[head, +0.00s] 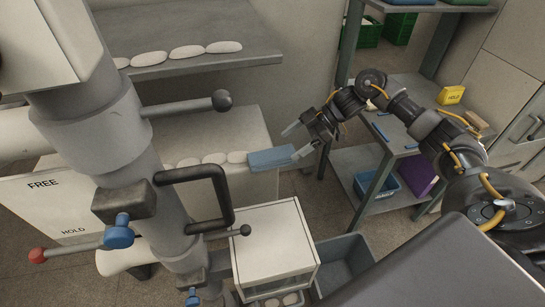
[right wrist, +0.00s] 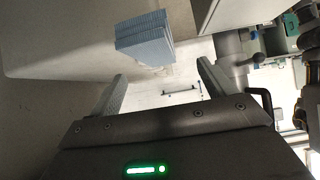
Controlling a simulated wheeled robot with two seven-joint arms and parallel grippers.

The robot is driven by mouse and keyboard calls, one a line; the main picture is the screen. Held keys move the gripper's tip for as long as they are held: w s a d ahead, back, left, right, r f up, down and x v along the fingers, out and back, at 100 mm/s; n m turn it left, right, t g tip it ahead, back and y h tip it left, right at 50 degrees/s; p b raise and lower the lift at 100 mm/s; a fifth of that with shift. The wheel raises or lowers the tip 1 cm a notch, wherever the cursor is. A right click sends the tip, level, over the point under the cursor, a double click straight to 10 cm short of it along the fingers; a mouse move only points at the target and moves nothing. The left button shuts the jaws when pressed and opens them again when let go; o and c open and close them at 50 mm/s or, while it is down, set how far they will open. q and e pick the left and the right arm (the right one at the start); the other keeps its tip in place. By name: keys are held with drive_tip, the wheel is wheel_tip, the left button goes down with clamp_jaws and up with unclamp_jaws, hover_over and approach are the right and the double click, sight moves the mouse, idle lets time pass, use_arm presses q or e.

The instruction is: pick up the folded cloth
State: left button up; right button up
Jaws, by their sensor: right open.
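The folded cloth (head: 270,159) is a flat blue bundle at the right front edge of the lower grey shelf. In the right wrist view the cloth (right wrist: 145,37) shows stacked, ribbed folds, beyond the fingertips and left of centre. My right gripper (head: 297,141) is open and empty, just right of the cloth and close to it, with its fingers pointing towards it. In the right wrist view a gap shows between the gripper (right wrist: 162,73) and the cloth. My left gripper is in neither view.
Several pale oval pieces (head: 213,159) lie in a row beside the cloth. The upper shelf (head: 205,62) carries more. A grey column with a black handle (head: 226,196) stands at left. A white box (head: 273,243) and a grey bin (head: 345,258) stand below. A shelf rack (head: 352,187) is at right.

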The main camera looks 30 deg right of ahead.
sight(272, 155)
drive_tip(key=x, duration=0.3)
drive_tip(key=shift+w+a+f+p, duration=0.1)
drive_tip(key=shift+w+a+p, duration=0.05)
drive_tip(key=shift+a+p, duration=0.35)
drive_tip(key=p+x, duration=0.1)
drive_tip(key=x, duration=0.2)
drive_tip(key=shift+w+a+f, duration=0.15)
drive_tip(key=shift+w+f, duration=0.05)
drive_tip(key=shift+w+a+f+p, duration=0.1)
drive_tip(key=shift+a+f+p, duration=0.2)
drive_tip(key=c, duration=1.1)
